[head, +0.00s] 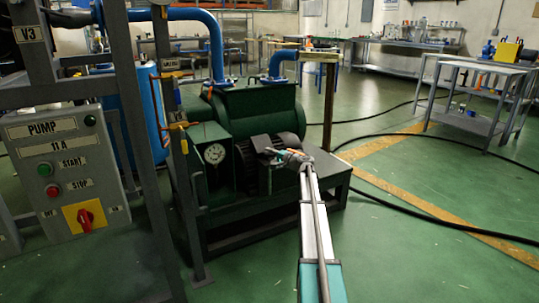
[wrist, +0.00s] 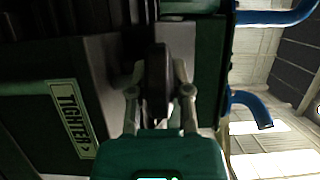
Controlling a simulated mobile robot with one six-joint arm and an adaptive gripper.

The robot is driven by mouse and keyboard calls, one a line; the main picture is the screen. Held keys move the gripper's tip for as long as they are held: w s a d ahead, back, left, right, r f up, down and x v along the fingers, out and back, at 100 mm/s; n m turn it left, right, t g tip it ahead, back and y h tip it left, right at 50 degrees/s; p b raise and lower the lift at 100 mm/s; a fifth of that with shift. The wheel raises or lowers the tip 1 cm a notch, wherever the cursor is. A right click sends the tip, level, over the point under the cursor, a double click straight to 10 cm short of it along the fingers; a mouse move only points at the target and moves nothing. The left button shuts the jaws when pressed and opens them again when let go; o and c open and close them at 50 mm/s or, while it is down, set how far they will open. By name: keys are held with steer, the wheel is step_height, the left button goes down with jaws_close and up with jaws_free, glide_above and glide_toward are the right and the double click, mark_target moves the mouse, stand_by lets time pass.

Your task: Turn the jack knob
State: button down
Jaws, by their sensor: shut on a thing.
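In the wrist view, my gripper (wrist: 159,73) has its two fingers on either side of a dark, narrow upright piece, which looks like the jack knob (wrist: 158,88). The fingers are shut on it. A label reading "TIGHTER >" (wrist: 75,118) is on the dark green panel to the left. In the head view, my gripper (head: 278,155) is at the end of my extended arm, against the front of the green pump unit (head: 255,108). The knob is too small and dark to make out clearly there.
A pump control panel (head: 68,160) with start and stop buttons and a red switch (head: 86,217) is at the left. A round gauge (head: 214,153) is left of my gripper. Black hoses (head: 430,215) cross the green floor at the right, which is mostly clear.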

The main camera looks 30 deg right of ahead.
steer(key=shift+m+h, duration=0.4)
steer(key=shift+h, duration=0.2)
steer(key=m+h, duration=0.2)
steer(key=h, duration=0.1)
steer(key=m+h, duration=0.1)
steer(key=h, duration=0.2)
steer(key=shift+a+m+t, duration=0.1)
steer(key=shift+m+t, duration=0.3)
steer(key=shift+m+g+h, duration=0.55)
steer(key=shift+m+h, duration=0.6)
steer(key=shift+h, duration=0.55)
steer(key=shift+m+g+h, duration=0.55)
steer(key=shift+m+h, duration=0.6)
steer(key=shift+h, duration=0.55)
steer(key=shift+w+m+g+h, duration=0.15)
steer(key=shift+m+g+h, duration=2.1)
steer(key=shift+h, duration=0.55)
steer(key=shift+m+g+h, duration=0.75)
steer(key=shift+m+g, duration=0.3)
steer(key=shift+g, duration=0.35)
steer(key=shift+m+g+h, duration=0.75)
steer(key=shift+m+g, duration=0.25)
steer(key=shift+g, duration=0.35)
steer(key=c, duration=0.6)
jaws_free()
steer(key=shift+o, duration=0.2)
